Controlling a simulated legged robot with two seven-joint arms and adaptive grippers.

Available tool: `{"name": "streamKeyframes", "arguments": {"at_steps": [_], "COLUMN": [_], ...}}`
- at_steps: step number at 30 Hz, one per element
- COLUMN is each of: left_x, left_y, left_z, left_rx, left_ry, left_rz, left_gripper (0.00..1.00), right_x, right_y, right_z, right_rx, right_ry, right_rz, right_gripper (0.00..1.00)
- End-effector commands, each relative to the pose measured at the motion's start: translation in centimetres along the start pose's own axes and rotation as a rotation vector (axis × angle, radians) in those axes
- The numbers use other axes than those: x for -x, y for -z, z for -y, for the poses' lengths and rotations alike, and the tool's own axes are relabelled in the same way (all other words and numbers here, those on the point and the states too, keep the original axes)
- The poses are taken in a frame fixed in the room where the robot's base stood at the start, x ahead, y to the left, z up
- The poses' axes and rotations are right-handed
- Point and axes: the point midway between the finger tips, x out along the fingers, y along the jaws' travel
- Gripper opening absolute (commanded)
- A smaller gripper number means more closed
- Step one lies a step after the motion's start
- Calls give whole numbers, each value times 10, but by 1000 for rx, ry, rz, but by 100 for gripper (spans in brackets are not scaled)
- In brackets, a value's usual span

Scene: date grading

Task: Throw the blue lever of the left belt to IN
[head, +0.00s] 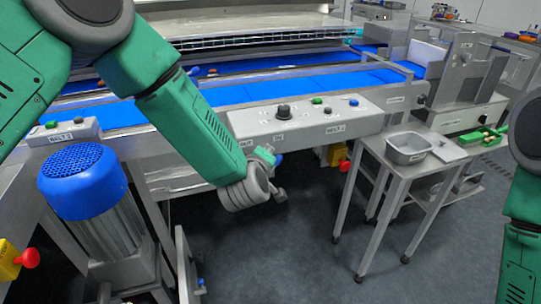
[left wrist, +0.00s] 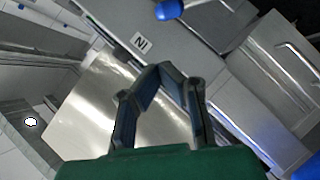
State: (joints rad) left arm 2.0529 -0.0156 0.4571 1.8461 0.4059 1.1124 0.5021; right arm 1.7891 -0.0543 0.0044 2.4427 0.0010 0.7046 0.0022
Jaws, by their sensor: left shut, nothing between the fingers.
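The blue lever knob (head: 279,159) shows at the front edge of the left belt's frame, just below the IN label (head: 279,136). The OUT label (head: 246,143) is to its left, partly seen. In the left wrist view the blue knob (left wrist: 168,9) is at the top edge, near the IN plate (left wrist: 141,42); its shaft is not clear. My left gripper (left wrist: 162,72) is shut and empty, with its fingertips apart from the knob in that picture.
A grey control box (head: 308,117) with a dark knob and buttons stands above the lever. A blue-topped motor (head: 82,178) is at the left. Open floor lies below the belt.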

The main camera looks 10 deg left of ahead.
Motion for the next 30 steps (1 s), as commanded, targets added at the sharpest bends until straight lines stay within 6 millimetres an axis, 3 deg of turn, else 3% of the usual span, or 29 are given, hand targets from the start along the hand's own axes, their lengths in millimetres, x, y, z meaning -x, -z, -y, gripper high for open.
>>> {"name": "streamKeyframes", "arguments": {"at_steps": [6,12,30], "left_x": [44,71,76], "left_y": [-2,-3,-4], "left_z": [-1,-3,3], "left_rx": [-2,-4,-13], "left_ry": [6,3,11], "left_rz": [1,-3,5], "left_gripper": [0,0,0], "right_x": [1,2,2], "right_y": [2,1,1], "right_z": [0,0,0], "right_rx": [1,0,1], "right_ry": [0,0,0], "right_rz": [-4,-3,-3], "right_gripper": [40,40,40]}}
